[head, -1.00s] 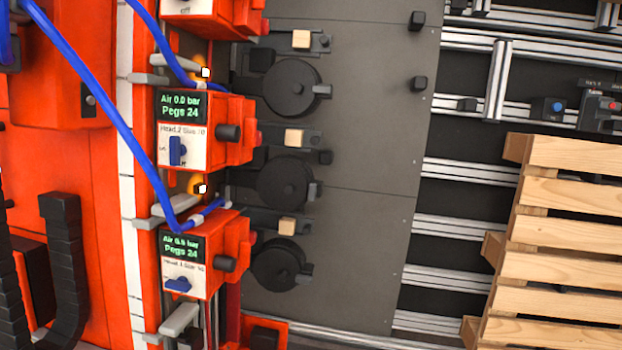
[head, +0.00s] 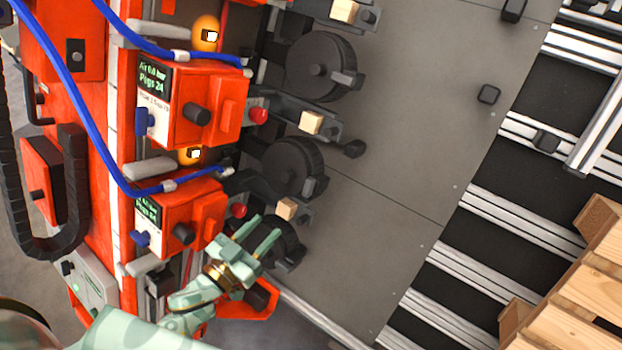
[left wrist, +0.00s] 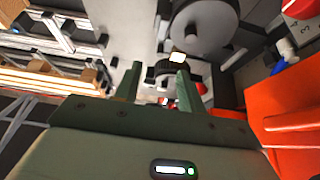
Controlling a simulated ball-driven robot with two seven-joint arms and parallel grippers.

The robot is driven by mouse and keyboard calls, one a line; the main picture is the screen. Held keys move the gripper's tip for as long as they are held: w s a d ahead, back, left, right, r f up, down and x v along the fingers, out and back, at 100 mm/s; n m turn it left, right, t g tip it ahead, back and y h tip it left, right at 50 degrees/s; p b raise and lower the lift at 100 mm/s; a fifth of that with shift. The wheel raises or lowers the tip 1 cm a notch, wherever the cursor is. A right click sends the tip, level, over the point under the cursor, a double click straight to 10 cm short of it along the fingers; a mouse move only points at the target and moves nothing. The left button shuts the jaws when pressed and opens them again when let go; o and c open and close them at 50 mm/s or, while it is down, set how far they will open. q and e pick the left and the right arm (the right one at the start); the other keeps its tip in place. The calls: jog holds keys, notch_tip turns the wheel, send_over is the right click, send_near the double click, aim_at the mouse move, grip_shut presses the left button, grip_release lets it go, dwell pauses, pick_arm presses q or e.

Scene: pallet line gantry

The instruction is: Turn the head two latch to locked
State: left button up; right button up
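The head two unit (head: 195,105) is an orange box in the head view with a small display and a white label panel, seen at a steep angle. Its blue latch (head: 145,122) sticks out of that panel; its exact turn is hard to tell now. My left gripper (head: 262,231) is open and empty, below and right of that latch, in front of the lower orange head unit (head: 195,217). The left wrist view shows its two fingers (left wrist: 159,84) apart with nothing between them. My right gripper is not in view.
The lower unit has its own blue latch (head: 140,237). Blue hoses (head: 85,105) loop across the orange machine. Black round reels (head: 320,66) and pale wooden blocks (head: 312,122) line the grey plate (head: 400,130). A wooden pallet (head: 590,270) lies at right.

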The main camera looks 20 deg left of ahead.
aim_at(309, 181)
pick_arm(q)
jog(key=b+x, duration=0.1)
jog(key=x, duration=1.4)
jog(key=shift+w+d+f, duration=0.15)
jog(key=shift+w, duration=0.25)
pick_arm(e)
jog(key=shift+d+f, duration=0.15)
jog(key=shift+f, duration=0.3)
pick_arm(q)
grip_shut()
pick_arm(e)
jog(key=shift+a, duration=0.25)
